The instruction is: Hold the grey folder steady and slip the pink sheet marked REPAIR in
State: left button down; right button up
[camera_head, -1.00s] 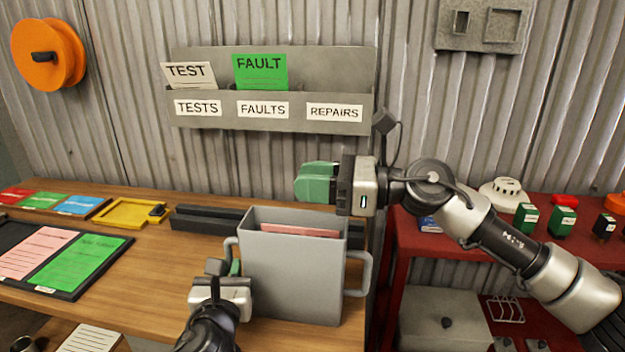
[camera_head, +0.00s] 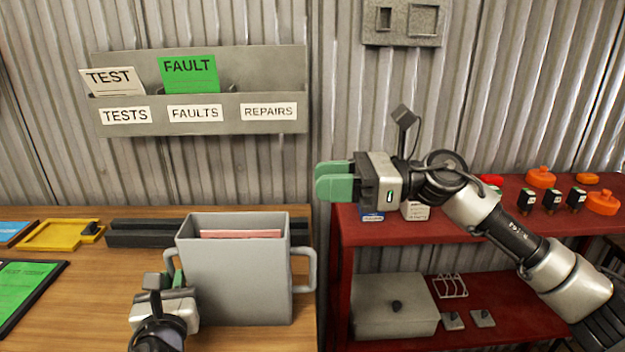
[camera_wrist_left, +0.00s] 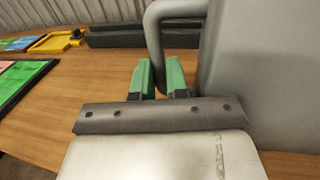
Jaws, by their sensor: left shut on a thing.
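The grey folder (camera_head: 235,275) is an upright open-topped holder with a loop handle on each side, standing on the wooden bench. A pink sheet (camera_head: 240,234) stands inside it; only its top strip shows above the front wall, and no marking is readable. My left gripper (camera_head: 160,283) is at the folder's left handle, and in the left wrist view its green fingers (camera_wrist_left: 162,78) are shut on that handle (camera_wrist_left: 155,40). My right gripper (camera_head: 335,180) is in the air right of and above the folder, apart from it, with no sheet visible in it. Its finger gap is unclear.
A grey wall rack (camera_head: 225,123) labelled TESTS, FAULTS and REPAIRS holds a TEST sheet (camera_head: 112,82) and a green FAULT sheet (camera_head: 188,76); no sheet shows above REPAIRS. A yellow tray (camera_head: 60,236) and dark bar (camera_head: 140,232) lie behind. A red shelf (camera_head: 450,233) stands right.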

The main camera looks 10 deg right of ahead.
dwell(0.4)
pick_arm(q)
jog(key=c, duration=1.1)
grip_release()
jog(key=shift+o, duration=0.2)
jog(key=shift+s, duration=0.15)
